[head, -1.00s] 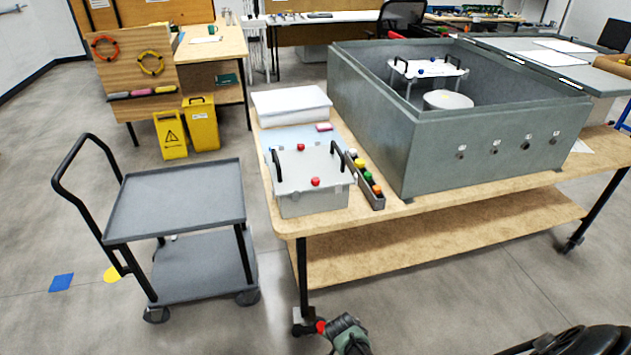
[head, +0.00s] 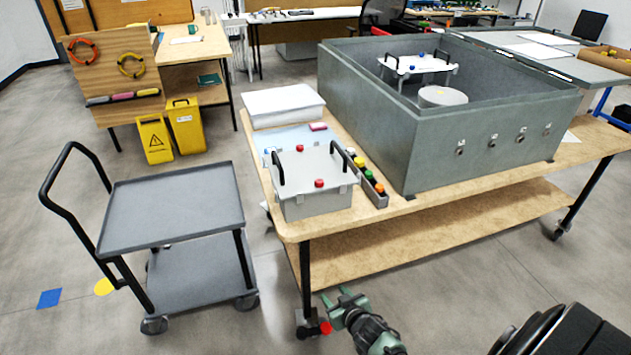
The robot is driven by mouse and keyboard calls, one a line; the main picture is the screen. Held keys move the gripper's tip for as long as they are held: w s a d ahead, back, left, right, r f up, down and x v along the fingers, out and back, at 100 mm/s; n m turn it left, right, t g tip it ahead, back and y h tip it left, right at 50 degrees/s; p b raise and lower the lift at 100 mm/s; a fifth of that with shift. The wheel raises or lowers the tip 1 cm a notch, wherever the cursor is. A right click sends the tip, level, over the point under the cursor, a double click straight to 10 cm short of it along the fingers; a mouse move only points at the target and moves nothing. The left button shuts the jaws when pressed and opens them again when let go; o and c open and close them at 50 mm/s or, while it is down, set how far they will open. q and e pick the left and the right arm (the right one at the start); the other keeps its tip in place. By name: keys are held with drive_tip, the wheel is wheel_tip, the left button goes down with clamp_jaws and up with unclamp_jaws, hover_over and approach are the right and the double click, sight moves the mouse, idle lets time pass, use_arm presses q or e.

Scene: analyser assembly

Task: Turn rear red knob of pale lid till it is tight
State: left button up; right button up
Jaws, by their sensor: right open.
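The pale lid (head: 307,171) sits on a grey box at the near left corner of the wooden table. It has two black handles and two red knobs. The rear red knob (head: 300,149) is near the lid's far edge; the front red knob (head: 319,183) is near its close edge. My right gripper (head: 341,297) is at the bottom of the view, low in front of the table's near leg, well apart from the lid. Its green fingers are open, with nothing between them. My left gripper is not in view.
A narrow tray of coloured knobs (head: 374,193) stands right of the box. A big grey enclosure (head: 430,150) fills the table's right. A white box (head: 283,110) stands behind the lid. A grey trolley (head: 175,208) stands left of the table, with floor between them.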

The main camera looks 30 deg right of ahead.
drive_tip(key=w+d+r+t+h, duration=0.15)
drive_tip(key=w+r, duration=0.25)
drive_tip(key=r, duration=0.4)
drive_tip(key=w+d+r+t+y, duration=0.1)
drive_tip(key=w+d+r+t, duration=0.1)
drive_tip(key=w+r, duration=0.45)
drive_tip(key=m+t, duration=0.1)
drive_tip(key=t, duration=0.2)
approach(321, 184)
drive_tip(key=w, duration=0.3)
drive_tip(key=shift+h, duration=0.45)
drive_tip(key=w, duration=0.3)
drive_tip(key=w+d, duration=0.1)
drive_tip(key=w, duration=0.3)
drive_tip(key=shift+d, duration=0.25)
drive_tip(key=shift+w+d, duration=0.1)
drive_tip(key=shift+w, duration=0.5)
drive_tip(key=shift+f, duration=0.1)
clamp_jaws()
